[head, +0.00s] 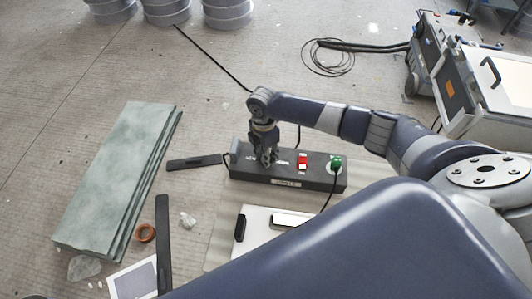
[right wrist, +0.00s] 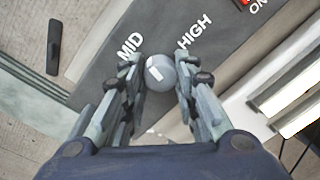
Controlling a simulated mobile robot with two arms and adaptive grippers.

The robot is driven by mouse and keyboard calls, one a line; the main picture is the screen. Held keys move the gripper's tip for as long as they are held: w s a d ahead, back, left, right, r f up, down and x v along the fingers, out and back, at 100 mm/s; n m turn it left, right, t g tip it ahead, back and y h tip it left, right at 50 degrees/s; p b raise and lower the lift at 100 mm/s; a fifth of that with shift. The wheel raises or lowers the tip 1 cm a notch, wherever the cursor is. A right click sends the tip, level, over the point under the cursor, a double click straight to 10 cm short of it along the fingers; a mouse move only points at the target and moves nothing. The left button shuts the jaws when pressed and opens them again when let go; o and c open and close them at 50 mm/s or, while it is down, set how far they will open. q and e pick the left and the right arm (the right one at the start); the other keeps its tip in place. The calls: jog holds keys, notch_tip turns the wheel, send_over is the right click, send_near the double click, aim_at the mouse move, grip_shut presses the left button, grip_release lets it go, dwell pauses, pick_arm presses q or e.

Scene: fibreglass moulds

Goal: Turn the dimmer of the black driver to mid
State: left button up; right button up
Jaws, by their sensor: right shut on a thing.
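The black driver (head: 320,178) is a long dark box on the floor, with a red switch (head: 303,161) and a green plug (head: 336,163) on its top. My right gripper (head: 268,160) reaches down onto its left part. In the right wrist view the grey round dimmer knob (right wrist: 162,78) sits between my right fingers, which are closed on its sides. Its white mark lies left of the knob's centre, on the side of the "MID" label (right wrist: 130,48). "HIGH" is printed to the upper right. Any low label is hidden or out of view. My left gripper is not in view.
Green-grey slabs (head: 115,180) lie at left. Dark flat strips (head: 194,163) lie near the driver. A white board (head: 255,220) is in front of it. A black cable (head: 215,62) runs behind, and grey machines (head: 490,90) stand at right. Floor behind is mostly clear.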

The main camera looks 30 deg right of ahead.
jog(key=shift+n, duration=0.8)
jog(key=o, duration=1.1)
jog(key=r, duration=1.2)
jog(key=shift+w+a, duration=0.15)
jog(key=shift+w, duration=0.15)
